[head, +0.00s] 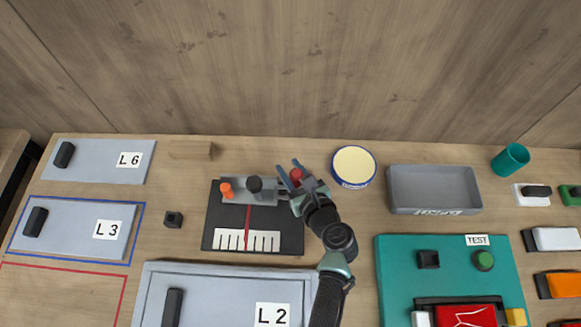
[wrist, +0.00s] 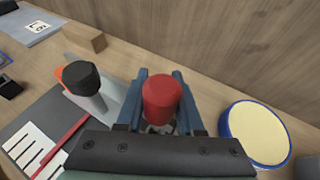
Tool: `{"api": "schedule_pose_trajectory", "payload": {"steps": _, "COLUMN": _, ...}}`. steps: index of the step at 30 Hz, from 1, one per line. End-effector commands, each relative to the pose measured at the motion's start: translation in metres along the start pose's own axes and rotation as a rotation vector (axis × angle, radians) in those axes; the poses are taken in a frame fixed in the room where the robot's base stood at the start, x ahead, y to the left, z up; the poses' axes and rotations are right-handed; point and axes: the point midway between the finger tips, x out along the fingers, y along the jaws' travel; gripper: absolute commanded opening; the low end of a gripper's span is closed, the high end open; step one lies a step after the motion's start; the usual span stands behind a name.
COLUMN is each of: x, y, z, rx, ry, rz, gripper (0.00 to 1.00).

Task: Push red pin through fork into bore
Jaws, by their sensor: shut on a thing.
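The red pin (head: 296,174) has a thick red head. It stands between the two blue fingers of my gripper (head: 291,175), which is shut on it. The wrist view shows the red head (wrist: 161,97) between the fingers, with a bit of metal below it. A grey metal bar (head: 238,198) with a black knob (head: 255,184) and an orange knob (head: 226,190) lies just left of my gripper. The fork and the bore are hidden under my gripper and the pin head, so I cannot tell how deep the pin sits.
The dark board (head: 228,217) under the bar carries a white scale (head: 246,240) and a red pointer (head: 248,220). A round cream-topped tin (head: 354,166) stands close right of my gripper. A grey tray (head: 433,187) is farther right. A wooden block (head: 191,150) lies back left.

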Motion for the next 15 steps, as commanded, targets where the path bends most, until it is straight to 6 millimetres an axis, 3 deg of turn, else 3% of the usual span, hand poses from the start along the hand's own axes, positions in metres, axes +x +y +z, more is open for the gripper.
{"api": "schedule_pose_trajectory", "payload": {"steps": 15, "x": 0.005, "y": 0.000, "z": -0.013, "rx": 0.000, "ry": 0.000, "rz": 0.000, "gripper": 0.00}}
